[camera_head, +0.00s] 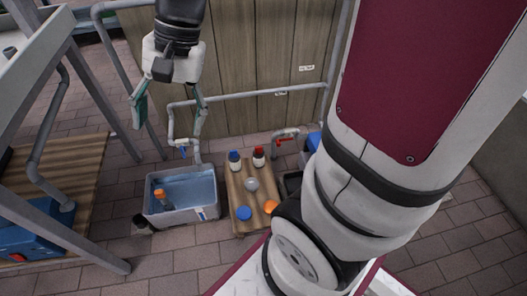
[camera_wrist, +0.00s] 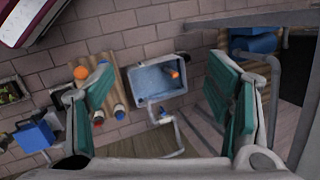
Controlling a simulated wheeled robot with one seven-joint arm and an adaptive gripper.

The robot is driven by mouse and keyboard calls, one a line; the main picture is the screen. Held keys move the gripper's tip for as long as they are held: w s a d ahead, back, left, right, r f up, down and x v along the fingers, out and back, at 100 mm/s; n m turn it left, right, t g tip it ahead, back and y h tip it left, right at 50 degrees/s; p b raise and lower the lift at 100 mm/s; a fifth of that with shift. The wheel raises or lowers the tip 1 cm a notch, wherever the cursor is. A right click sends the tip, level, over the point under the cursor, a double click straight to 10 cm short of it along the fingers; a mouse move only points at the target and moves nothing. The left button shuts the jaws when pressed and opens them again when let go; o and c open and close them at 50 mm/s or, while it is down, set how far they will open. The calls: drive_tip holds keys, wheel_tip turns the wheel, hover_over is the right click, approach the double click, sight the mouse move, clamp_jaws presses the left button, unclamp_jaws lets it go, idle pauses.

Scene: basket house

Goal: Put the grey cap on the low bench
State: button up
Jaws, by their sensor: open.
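A small round light-grey thing, which looks like the grey cap (camera_head: 252,184), lies on the low wooden bench (camera_head: 236,184) in the head view, between the bottles and the coloured caps. The slatted bench also shows in the wrist view (camera_wrist: 113,82), partly behind my left finger; I cannot make out the grey cap there. My gripper (camera_head: 170,112) is open and empty, high above the ground, behind and left of the bench in the head view. Its green-padded fingers are spread wide in the wrist view (camera_wrist: 160,68).
A grey tub (camera_head: 183,219) with an orange-topped bottle (camera_head: 159,194) stands left of the bench. A blue cap (camera_head: 244,213), an orange cap (camera_head: 271,206), a blue-topped bottle (camera_head: 234,161) and a red-topped bottle (camera_head: 258,157) are on the bench. Pipes (camera_head: 240,96) run along the wooden wall.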

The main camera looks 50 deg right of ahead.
drive_tip(key=s+d+r+n+h, duration=0.1)
drive_tip(key=s+n, duration=0.3)
drive_tip(key=s, duration=0.6)
drive_tip(key=s+d+r+n+h, duration=0.1)
drive_tip(key=s+r+n+h, duration=0.2)
drive_tip(key=s, duration=0.8)
drive_tip(key=shift+d+n+g, duration=0.3)
drive_tip(key=shift+d+n, duration=0.1)
drive_tip(key=shift+n, duration=0.3)
drive_tip(key=shift+s, duration=0.1)
